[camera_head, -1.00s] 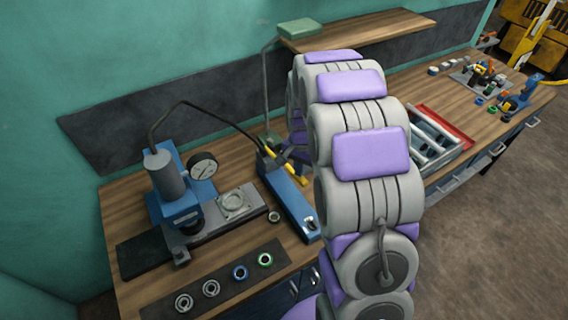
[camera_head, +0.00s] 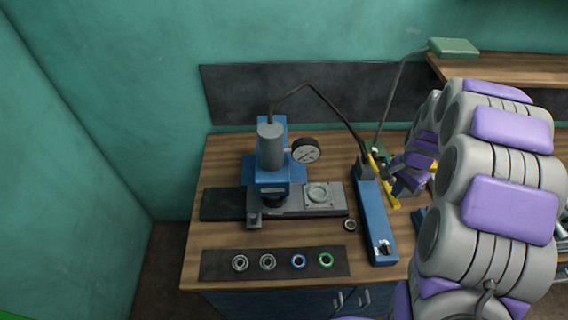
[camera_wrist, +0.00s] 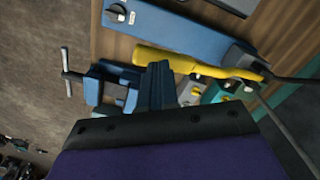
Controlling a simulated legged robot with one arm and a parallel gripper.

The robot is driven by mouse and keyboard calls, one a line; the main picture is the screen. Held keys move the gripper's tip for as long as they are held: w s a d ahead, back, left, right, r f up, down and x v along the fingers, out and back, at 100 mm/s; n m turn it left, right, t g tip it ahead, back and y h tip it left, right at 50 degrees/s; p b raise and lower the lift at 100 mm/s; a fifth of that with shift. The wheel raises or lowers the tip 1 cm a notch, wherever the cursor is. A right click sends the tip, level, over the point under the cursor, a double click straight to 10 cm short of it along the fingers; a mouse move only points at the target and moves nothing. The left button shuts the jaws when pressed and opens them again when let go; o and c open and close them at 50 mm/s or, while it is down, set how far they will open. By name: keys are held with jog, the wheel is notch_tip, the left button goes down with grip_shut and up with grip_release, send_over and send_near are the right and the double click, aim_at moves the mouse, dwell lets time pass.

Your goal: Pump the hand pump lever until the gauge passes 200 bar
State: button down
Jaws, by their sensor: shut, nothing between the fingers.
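The hand pump (camera_head: 377,222) is a long blue body on the bench, with a black hose from its far end. Its yellow lever (camera_head: 383,182) lies low along the pump's right side. In the wrist view the lever (camera_wrist: 190,63) runs beside the blue pump body (camera_wrist: 185,27). My gripper (camera_head: 393,170) is shut and empty, just right of the lever. Its dark edge (camera_wrist: 160,127) fills the bottom of the wrist view; I cannot tell whether it touches the lever.
A blue vise (camera_wrist: 125,86) stands near the lever in the wrist view. A dark mat (camera_head: 338,262) with several rings lies at the bench front. A lamp (camera_head: 455,47) rises behind the pump. A shelf (camera_head: 510,68) is at back right. Bare wood (camera_head: 228,160) shows left of the press.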

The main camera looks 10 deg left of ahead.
jog(key=shift+f, duration=0.1)
jog(key=shift+f, duration=1)
dwell(0.9)
dwell(1.9)
